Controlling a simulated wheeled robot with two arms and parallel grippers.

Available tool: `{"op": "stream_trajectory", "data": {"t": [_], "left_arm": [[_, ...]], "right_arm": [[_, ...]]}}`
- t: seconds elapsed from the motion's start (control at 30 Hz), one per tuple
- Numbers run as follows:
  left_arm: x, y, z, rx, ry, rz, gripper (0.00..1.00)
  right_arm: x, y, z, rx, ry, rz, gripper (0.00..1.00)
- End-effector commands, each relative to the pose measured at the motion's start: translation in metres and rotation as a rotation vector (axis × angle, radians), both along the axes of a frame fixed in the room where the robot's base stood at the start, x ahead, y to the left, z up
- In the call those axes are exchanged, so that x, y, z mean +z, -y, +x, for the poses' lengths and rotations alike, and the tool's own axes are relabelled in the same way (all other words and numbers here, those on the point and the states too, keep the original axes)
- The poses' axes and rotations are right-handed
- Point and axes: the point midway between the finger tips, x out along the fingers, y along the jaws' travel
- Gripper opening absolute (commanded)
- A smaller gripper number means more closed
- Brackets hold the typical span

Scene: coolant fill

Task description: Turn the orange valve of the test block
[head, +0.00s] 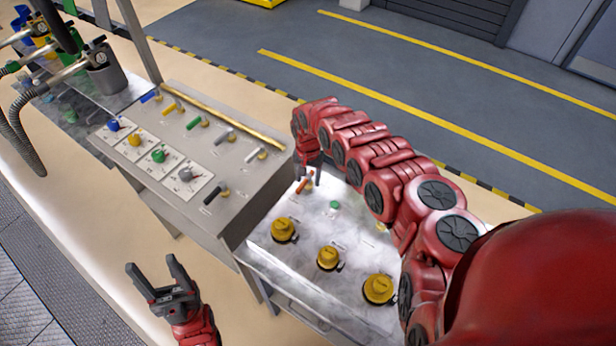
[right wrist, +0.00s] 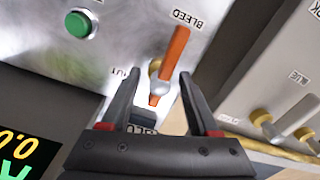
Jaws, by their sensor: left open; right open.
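The orange valve (head: 304,185) is a lever on the top of the metal test block (head: 345,232), near its far left corner. In the right wrist view the orange lever (right wrist: 174,55) stands on a brass-coloured pivot below the word BLEED, slightly tilted. My right gripper (head: 308,172) is open and hangs over the lever. In the right wrist view its two fingertips (right wrist: 158,82) are on either side of the lever's lower end; I cannot tell whether they touch it. My left gripper (head: 158,272) is open and empty, left of the block.
A green button (head: 335,205) and several yellow caps (head: 327,258) are on the block. A grey panel (head: 185,150) with coloured knobs and levers stands to the left. Hoses and nozzles (head: 60,75) are further left. Open floor (head: 400,70) lies behind.

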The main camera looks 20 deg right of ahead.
Motion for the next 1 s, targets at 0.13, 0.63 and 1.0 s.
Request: {"op": "stream_trajectory", "data": {"t": [0.13,0.63,1.0], "left_arm": [[0.0000,0.0000,-0.0001,0.000,0.000,0.000,0.61],[-0.0003,0.0000,0.0000,0.000,0.000,0.000,0.61],[-0.0089,0.0000,0.0000,0.000,0.000,0.000,0.61]], "right_arm": [[0.0002,-0.0001,0.0000,0.000,0.000,0.000,0.45],[0.0002,-0.0001,-0.0001,0.002,-0.001,0.001,0.00],[-0.0008,0.0004,-0.0005,0.131,-0.003,-0.001,0.00]]}}
